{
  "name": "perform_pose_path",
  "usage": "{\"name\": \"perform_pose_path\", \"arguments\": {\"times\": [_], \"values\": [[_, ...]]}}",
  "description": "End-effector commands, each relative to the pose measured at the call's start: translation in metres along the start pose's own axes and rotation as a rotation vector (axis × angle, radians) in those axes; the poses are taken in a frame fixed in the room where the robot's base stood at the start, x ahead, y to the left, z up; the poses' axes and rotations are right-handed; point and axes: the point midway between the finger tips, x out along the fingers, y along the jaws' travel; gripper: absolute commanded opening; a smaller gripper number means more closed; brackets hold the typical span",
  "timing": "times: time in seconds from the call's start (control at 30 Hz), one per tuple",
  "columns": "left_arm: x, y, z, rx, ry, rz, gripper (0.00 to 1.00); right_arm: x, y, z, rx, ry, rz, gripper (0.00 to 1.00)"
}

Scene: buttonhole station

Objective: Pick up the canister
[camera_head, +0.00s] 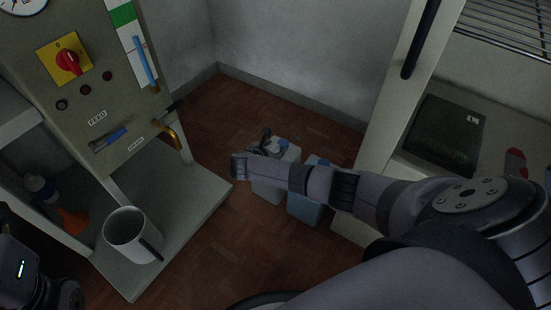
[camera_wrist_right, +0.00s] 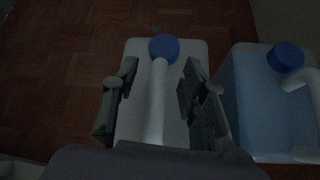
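Two canisters stand side by side on the floor. The whitish one (camera_head: 267,188) has a blue cap and a pale handle, which show in the right wrist view (camera_wrist_right: 140,75). The bluish one (camera_head: 304,208) stands to its right, also with a blue cap and pale handle (camera_wrist_right: 262,105). My right gripper (camera_head: 266,146) is over the whitish canister. In the right wrist view its open fingers (camera_wrist_right: 160,100) lie on either side of the handle, with gaps visible. My arm partly hides both canisters in the head view. Part of my left arm (camera_head: 35,275) shows at lower left; its fingers are unclear.
A control panel (camera_head: 90,85) with a red knob and levers stands at left. A white mug (camera_head: 131,232) stands on its low shelf (camera_head: 195,205). An open cabinet (camera_head: 385,110) at right holds a dark box (camera_head: 443,130).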

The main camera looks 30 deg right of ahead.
Motion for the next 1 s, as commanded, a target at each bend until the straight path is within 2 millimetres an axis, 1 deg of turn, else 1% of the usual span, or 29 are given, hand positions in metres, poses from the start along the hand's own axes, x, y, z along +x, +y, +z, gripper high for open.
{"name": "perform_pose_path", "arguments": {"times": [0.03, 0.1, 0.33, 0.9, 1.0], "values": [[-0.0005, 0.0003, -0.0005, 0.001, 0.010, 0.003, 0.40, 0.0047, -0.0004, -0.0010, 0.000, -0.001, -0.001, 0.40], [0.0015, 0.0004, -0.0004, 0.002, 0.013, 0.005, 0.40, 0.0062, 0.0001, 0.0000, 0.000, -0.001, 0.000, 0.40], [0.0028, 0.0004, -0.0002, 0.002, 0.012, 0.005, 0.40, 0.0058, 0.0004, 0.0010, 0.000, 0.000, 0.000, 0.39], [0.0024, 0.0006, 0.0001, 0.001, 0.011, 0.005, 0.40, 0.0057, 0.0001, 0.0005, 0.000, 0.000, 0.000, 0.01], [0.0024, 0.0006, 0.0001, 0.001, 0.011, 0.005, 0.40, 0.0057, 0.0001, 0.0005, 0.000, 0.000, 0.000, 0.00]]}}
